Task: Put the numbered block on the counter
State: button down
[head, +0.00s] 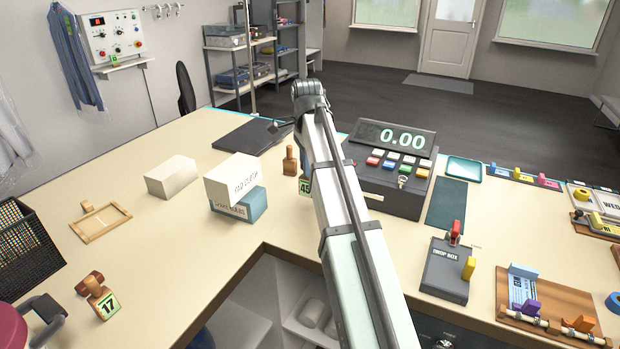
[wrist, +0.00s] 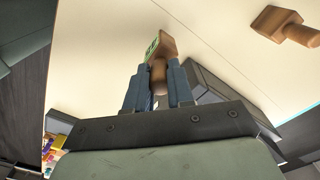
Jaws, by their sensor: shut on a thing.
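A wooden block numbered 45 (head: 305,186) with a green label shows at the left edge of my arm in the head view, over the counter (head: 330,208). My gripper (wrist: 158,68) is shut on the block's wooden knob in the wrist view, where the block (wrist: 168,44) sits beyond the blue fingertips. My arm hides most of the gripper in the head view. Whether the block touches the counter I cannot tell. Another wooden block, numbered 17 (head: 103,302), lies tilted at the counter's front left.
A plain knobbed block (head: 290,160) stands just left of block 45. A cash register (head: 395,175) is close on the right. A white box (head: 232,178) on a teal box (head: 250,206), and another pale box (head: 171,177), stand left. A drop box (head: 445,270) is front right.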

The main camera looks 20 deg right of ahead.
jog(key=shift+f, duration=2.25)
jog(key=shift+f, duration=0.1)
jog(key=c, duration=1)
grip_release()
jog(key=shift+r, duration=3.85)
